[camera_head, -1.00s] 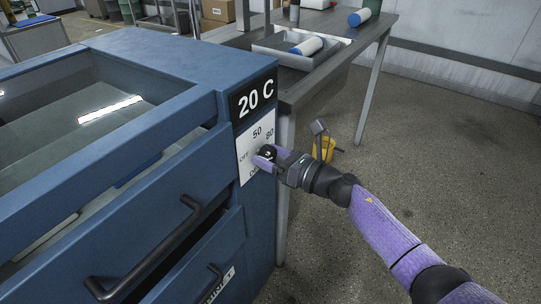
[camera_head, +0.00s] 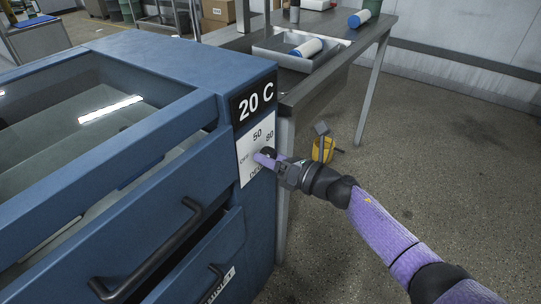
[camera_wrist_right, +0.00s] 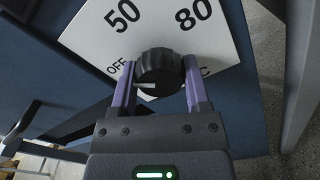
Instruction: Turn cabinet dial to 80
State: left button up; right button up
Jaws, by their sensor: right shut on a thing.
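The blue cabinet (camera_head: 165,55) has a black display reading "20 C" (camera_head: 254,99). Below it is a white dial plate (camera_head: 246,176) with marks OFF, 50 and 80 and a partly hidden one. The black dial (camera_wrist_right: 160,66) sits at the plate's middle in the right wrist view. A white pointer line on it lies at the dial's lower left, near the OFF side. My right gripper (camera_head: 264,157) is shut on the dial, one purple finger on either side, as the right wrist view (camera_wrist_right: 160,72) also shows. My left gripper is out of view.
Cabinet drawers with black handles (camera_head: 150,262) are left of the dial. A metal table (camera_head: 330,72) with a tray (camera_head: 275,52) and rolls stands behind. Open floor lies to the right.

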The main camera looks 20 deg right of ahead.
jog(key=m+p, duration=0.1)
jog(key=m, duration=0.2)
jog(key=shift+m, duration=0.4)
jog(key=m+p, duration=0.1)
jog(key=m, duration=0.2)
jog(key=shift+m, duration=0.3)
jog(key=m, duration=0.3)
jog(key=shift+m+p, duration=0.3)
jog(key=shift+p, duration=0.1)
jog(key=m, duration=0.3)
jog(key=shift+m+p, duration=0.3)
jog(key=shift+p, duration=0.05)
jog(key=shift+m, duration=0.9)
jog(key=shift+m+p, duration=0.35)
jog(key=shift+m, duration=0.55)
jog(key=m, duration=0.4)
jog(key=shift+m+p, duration=0.3)
jog(key=shift+m, duration=0.9)
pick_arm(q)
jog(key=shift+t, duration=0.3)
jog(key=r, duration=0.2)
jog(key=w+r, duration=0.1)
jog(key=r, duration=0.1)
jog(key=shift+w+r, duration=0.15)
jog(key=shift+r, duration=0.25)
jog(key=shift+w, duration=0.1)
